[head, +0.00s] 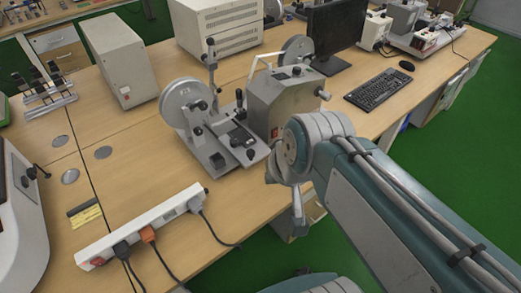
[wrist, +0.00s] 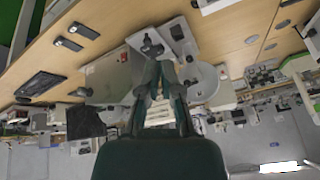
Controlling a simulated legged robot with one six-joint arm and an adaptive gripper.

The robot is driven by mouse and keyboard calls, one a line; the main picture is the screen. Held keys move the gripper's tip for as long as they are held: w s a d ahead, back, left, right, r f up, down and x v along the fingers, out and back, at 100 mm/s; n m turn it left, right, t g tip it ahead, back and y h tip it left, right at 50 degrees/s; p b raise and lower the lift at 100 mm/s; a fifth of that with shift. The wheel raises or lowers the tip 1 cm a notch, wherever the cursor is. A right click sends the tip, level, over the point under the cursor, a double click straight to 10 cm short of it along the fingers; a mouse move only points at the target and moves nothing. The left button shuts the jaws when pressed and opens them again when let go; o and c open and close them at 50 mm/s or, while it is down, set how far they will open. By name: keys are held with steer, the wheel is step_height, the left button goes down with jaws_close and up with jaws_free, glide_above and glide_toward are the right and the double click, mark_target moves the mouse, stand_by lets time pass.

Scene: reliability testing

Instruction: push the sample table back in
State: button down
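On the bench, a grey test machine (head: 193,105) with a round wheel stands left of my arm. The part that looks like its sample table (head: 238,136), with dark clamps and knobs, sits low on its right side. How far it is out is hard to tell. In the wrist view, my gripper (wrist: 161,67) points toward the machine's pale base (wrist: 190,48). A narrow gap shows between its fingers, with nothing held. Whether it touches the machine is unclear.
A white power strip (head: 140,225) with cables lies in front on the left. A keyboard (head: 376,90) and monitor (head: 335,32) are on the right. Green floor (head: 440,180) is clear beside the bench.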

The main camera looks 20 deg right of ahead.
steer(key=w+d+f+m+t+y, duration=0.1)
steer(key=w+f+m+y, duration=0.1)
steer(key=w+f+m, duration=0.5)
steer(key=w+d+f+m+y, duration=0.25)
steer(key=w+m, duration=0.25)
steer(key=m, duration=0.4)
steer(key=w+d+f+m+t+h, duration=0.2)
steer(key=w+d+f+m+h, duration=0.15)
steer(key=d+f+m, duration=1)
steer(key=shift+m+y, duration=0.4)
steer(key=shift+m, duration=0.25)
steer(key=w+a+f, duration=0.1)
steer(key=w, duration=0.1)
steer(key=w+a+f, duration=0.1)
steer(key=w+f, duration=0.1)
steer(key=w, duration=0.1)
steer(key=w+a+f, duration=0.2)
steer(key=shift+w+f, duration=0.1)
steer(key=shift+w, duration=0.1)
steer(key=shift+w+a, duration=0.2)
steer(key=shift+w, duration=0.45)
steer(key=shift+w+a, duration=0.2)
steer(key=shift+w, duration=0.4)
steer(key=shift+w+a, duration=0.2)
steer(key=shift+w, duration=0.45)
